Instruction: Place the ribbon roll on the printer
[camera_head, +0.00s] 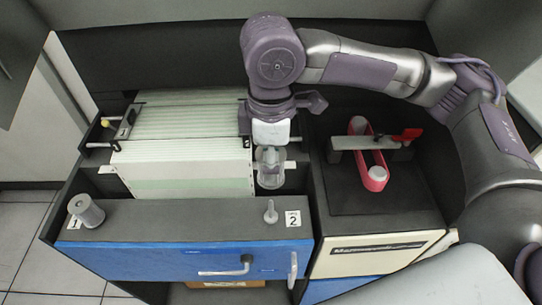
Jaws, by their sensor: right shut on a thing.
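The printer (185,218) has a dark top ledge and a blue front, with a label 1 at its left end and a label 2 at its right end. A grey roll (87,210) stands upright by label 1. A bare light peg (270,212) stands by label 2. My right gripper (270,168) points down behind that peg, above the right part of the printer. It is shut on a small grey thing, which looks like the ribbon roll (270,180); the fingers partly hide it. My left gripper is not in view.
A stack of pale continuous paper (185,160) fills the printer's middle. To the right, a dark surface carries a pink loop (367,160) around two pegs and a red-tipped lever (405,135). Handles (230,268) stick out of the blue front.

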